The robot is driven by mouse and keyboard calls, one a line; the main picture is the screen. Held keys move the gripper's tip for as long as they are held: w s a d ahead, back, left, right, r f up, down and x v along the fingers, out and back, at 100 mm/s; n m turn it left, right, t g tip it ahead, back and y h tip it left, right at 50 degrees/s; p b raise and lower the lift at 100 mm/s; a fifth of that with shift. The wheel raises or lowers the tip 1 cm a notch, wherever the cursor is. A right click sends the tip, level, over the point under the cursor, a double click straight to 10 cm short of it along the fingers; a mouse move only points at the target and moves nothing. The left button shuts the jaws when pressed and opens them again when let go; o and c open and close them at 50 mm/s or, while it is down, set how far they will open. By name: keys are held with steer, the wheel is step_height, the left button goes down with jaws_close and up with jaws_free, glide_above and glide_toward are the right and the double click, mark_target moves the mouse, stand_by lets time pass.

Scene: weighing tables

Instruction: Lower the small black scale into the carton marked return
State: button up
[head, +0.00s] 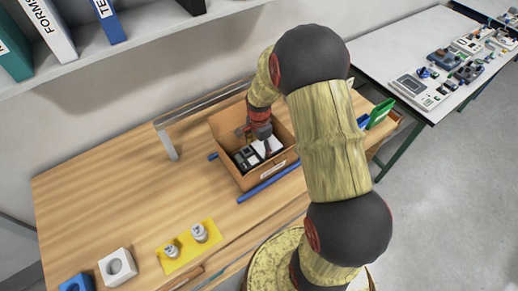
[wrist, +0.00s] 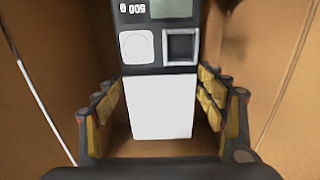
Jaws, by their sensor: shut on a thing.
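The carton (head: 228,125) is an open brown box on the wooden table; a small white label, too small to read, is on its front. The small black scale (head: 245,158) is inside the carton's walls, its white plate partly hidden by my gripper (head: 262,140). In the wrist view the scale (wrist: 160,70) has a display, a round white button and a white plate (wrist: 160,105). My gripper (wrist: 162,105) has its yellow-padded fingers on both sides of the scale, shut on it. Carton walls show around it. I cannot tell whether the scale touches the carton floor.
Blue bars (head: 268,184) lie along the carton's front and left. A yellow mat (head: 188,249) with two small weights, a white block (head: 117,268) and a blue block (head: 76,284) are front left. A metal rail (head: 200,103) stands behind. The left tabletop is clear.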

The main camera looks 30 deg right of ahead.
steer(key=shift+f, duration=0.25)
stand_by(0.6)
steer(key=o, duration=1.4)
steer(key=shift+o, duration=0.7)
step_height(320, 180, up, 12)
steer(key=shift+r, duration=0.1)
steer(key=s+a+r+n+t+b, duration=0.2)
steer(key=s+a+r+n, duration=0.25)
steer(key=r, duration=0.25)
steer(key=s+a+r+n+t+b, duration=0.1)
steer(key=s+a+r+n, duration=0.3)
steer(key=a+r+n, duration=0.15)
steer(key=s+a+r+n+t+b, duration=0.1)
steer(key=s+a+r+n, duration=0.1)
steer(key=s, duration=0.3)
steer(key=s+a+r+n+t+b, duration=0.1)
steer(key=s+a+n, duration=0.1)
steer(key=s+n, duration=0.3)
steer(key=shift+s+a+r+n+t, duration=0.3)
steer(key=shift+s+a+r, duration=0.1)
steer(key=shift+s, duration=0.35)
